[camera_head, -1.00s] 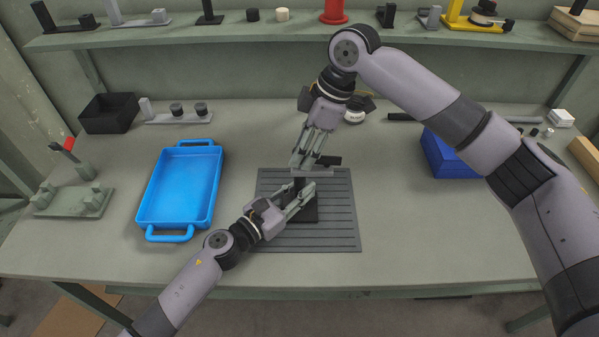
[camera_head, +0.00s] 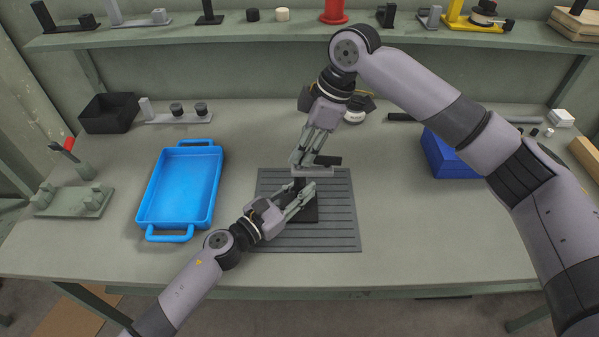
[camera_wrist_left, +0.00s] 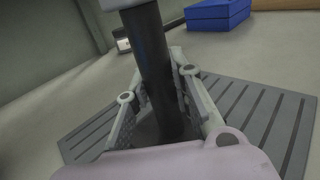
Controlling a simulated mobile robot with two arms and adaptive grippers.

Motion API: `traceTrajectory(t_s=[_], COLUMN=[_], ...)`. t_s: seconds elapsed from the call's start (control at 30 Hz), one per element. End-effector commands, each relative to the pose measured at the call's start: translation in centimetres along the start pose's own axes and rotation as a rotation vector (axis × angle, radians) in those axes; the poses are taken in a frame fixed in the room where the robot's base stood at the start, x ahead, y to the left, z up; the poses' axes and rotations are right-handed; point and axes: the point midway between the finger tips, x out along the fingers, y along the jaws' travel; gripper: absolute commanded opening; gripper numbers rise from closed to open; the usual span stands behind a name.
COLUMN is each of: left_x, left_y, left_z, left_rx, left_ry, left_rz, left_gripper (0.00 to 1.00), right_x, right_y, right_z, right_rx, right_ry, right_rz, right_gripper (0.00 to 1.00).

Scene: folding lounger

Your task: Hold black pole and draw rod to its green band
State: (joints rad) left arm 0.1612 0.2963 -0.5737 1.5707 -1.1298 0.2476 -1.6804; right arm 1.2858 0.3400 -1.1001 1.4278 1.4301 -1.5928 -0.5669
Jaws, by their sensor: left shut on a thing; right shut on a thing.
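The black pole stands upright on a black base (camera_head: 308,213) on the ribbed grey mat (camera_head: 340,215). In the left wrist view the black pole (camera_wrist_left: 153,60) rises between the fingers. My left gripper (camera_head: 305,192) is shut on the pole, low down. My right gripper (camera_head: 300,163) comes down from above, just over the left one, and is shut at the fixture's top, by a grey crosspiece (camera_head: 318,173) and a short black piece (camera_head: 328,160). What it grips is mostly hidden by its fingers; I take it to be the rod. No green band shows.
A blue tray (camera_head: 182,188) lies left of the mat. A blue block (camera_head: 450,155) is at the right, behind my right arm. A black bin (camera_head: 109,113) and a grey clamp fixture (camera_head: 72,200) are at the left. Table right of the mat is clear.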

Motion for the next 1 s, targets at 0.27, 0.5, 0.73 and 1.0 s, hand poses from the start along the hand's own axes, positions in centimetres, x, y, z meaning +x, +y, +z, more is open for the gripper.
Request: traceTrajectory(t_s=[0.27, 0.5, 0.73, 1.0], left_x=[-0.2, -0.2, -0.2, -0.2], left_y=[-0.2, -0.2, -0.1, -0.1], left_z=[-1.0, -1.0, -1.0, -1.0], left_rx=[-0.003, -0.003, -0.003, -0.003], left_ry=[0.017, 0.017, 0.017, 0.017], left_rz=[-0.001, 0.000, 0.000, 0.000], left_gripper=[0.00, 0.00, 0.00, 0.00], right_x=[0.0, -0.7, -1.4, -2.1], right_y=[-0.1, -0.1, -0.1, -0.1], right_z=[-0.1, -0.3, -0.6, -0.9], right_rx=[-0.002, -0.003, -0.003, -0.003], right_ry=[0.000, -0.001, 0.001, 0.002], right_rz=[-0.003, -0.003, -0.002, -0.002], right_gripper=[0.00, 0.00, 0.00, 0.00])
